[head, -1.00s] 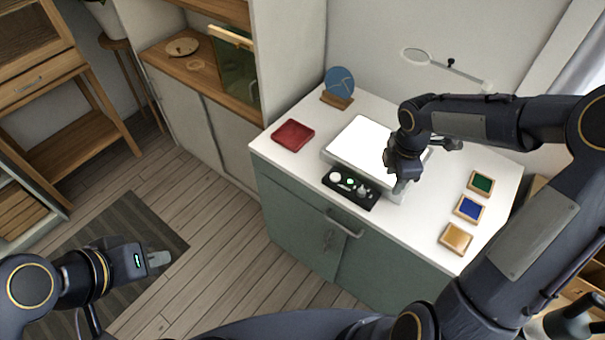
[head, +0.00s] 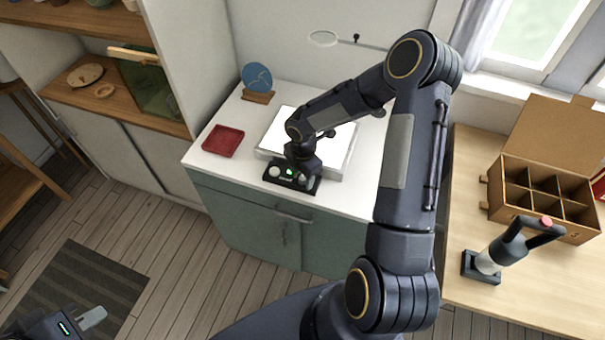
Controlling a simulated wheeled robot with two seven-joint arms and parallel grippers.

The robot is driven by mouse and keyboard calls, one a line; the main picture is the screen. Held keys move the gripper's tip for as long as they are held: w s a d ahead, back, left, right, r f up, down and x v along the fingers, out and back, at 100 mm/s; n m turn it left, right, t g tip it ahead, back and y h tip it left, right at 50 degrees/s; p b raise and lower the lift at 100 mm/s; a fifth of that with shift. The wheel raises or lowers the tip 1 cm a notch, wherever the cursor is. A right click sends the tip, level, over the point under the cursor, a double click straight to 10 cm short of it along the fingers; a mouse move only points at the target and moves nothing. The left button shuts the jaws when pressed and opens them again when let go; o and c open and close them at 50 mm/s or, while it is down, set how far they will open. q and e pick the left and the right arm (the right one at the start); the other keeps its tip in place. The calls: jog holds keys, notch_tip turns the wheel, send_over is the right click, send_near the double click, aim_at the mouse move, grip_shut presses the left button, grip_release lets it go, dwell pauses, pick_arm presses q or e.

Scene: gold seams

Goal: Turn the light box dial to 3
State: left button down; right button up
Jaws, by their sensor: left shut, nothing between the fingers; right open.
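The light box (head: 272,138) is a white, glowing flat panel on the white-topped cabinet. My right arm crosses in front of its middle. My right gripper (head: 307,182) is at the box's front edge, over the right part of a black tray (head: 266,181) with small pale pieces. It is open, and I see nothing held in it. I cannot make out the dial; the wrist and gripper cover part of the box's front. My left gripper (head: 93,317) is shut and empty at the bottom left, over the floor, far from the light box.
A red tray (head: 222,141) lies left of the light box, with a blue disc (head: 257,77) on a wooden stand behind it. A magnifier (head: 323,39) is at the back. On the right, a wooden table holds a compartmented cardboard box (head: 545,190) and a dark lever device (head: 490,262).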

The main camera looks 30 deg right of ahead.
grip_shut()
dwell(0.3)
jog(key=m+b, duration=0.3)
jog(key=shift+f, duration=0.15)
jog(key=m+b, duration=0.4)
jog(key=m, duration=0.1)
jog(key=shift+m, duration=0.3)
jog(key=m+b, duration=0.2)
jog(key=m, duration=0.2)
jog(key=shift+m, duration=0.3)
jog(key=m+b, duration=0.1)
jog(key=m, duration=0.1)
jog(key=m+b, duration=0.1)
jog(key=m, duration=0.1)
jog(key=shift+r+m, duration=0.2)
jog(key=shift+m, duration=0.1)
